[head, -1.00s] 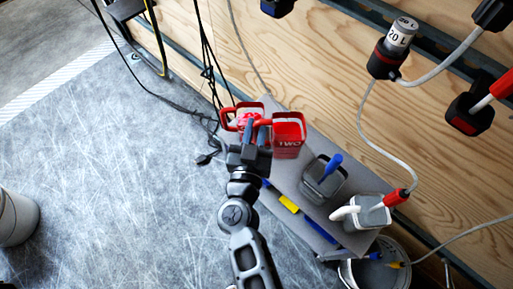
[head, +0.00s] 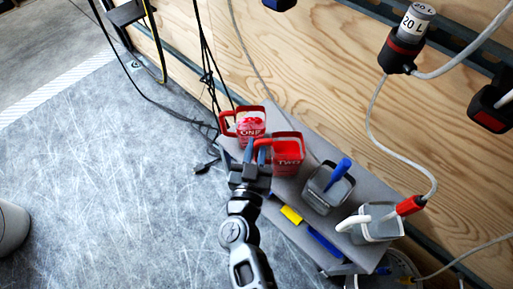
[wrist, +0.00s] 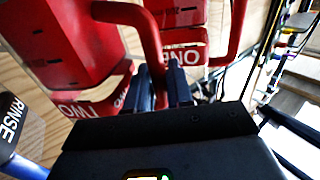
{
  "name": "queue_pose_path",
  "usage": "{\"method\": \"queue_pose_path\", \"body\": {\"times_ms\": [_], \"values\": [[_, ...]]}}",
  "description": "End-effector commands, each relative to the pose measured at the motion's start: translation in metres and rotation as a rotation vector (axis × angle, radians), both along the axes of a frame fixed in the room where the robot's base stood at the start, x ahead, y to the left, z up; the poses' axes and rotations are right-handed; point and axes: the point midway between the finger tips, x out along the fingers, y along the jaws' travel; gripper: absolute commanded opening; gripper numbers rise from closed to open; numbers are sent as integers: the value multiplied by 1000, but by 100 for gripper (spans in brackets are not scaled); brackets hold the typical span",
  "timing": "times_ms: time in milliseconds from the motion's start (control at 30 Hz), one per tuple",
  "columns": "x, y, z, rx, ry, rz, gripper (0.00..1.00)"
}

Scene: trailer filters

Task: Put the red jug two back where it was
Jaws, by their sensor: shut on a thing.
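The red jug two (head: 287,158), lettered TWO, is upright between red jug one (head: 251,124) and a grey jug (head: 328,188) on the grey shelf top. My gripper (head: 256,152) is shut on jug two's red handle, on its left side. In the wrist view jug two (wrist: 75,45) fills the upper left, and its handle passes down between my fingers (wrist: 160,88). Jug one (wrist: 185,40) is close beyond my fingers. Jug two's base is hidden, so I cannot tell whether it touches the shelf.
The grey shelf (head: 290,205) also bears a white-handled jug (head: 376,226) at its right end. A blue handle (head: 341,170) rises from the grey jug. The plywood wall (head: 320,70) with hoses stands behind. Open floor (head: 110,180) lies left.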

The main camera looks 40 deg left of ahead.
Motion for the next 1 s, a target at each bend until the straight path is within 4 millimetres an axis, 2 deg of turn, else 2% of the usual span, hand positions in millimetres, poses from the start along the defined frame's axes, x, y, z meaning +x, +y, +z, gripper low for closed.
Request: {"method": "queue_pose_path", "body": {"times_ms": [133,167,400,733,867,1000], "values": [[0,0,-3,1,-2,0,0],[0,0,-3,1,0,0,24],[0,0,-3,0,0,0,47],[-2,-1,1,0,1,0,47],[-17,-10,2,-2,2,1,47],[-42,-24,2,-3,3,1,47]]}}
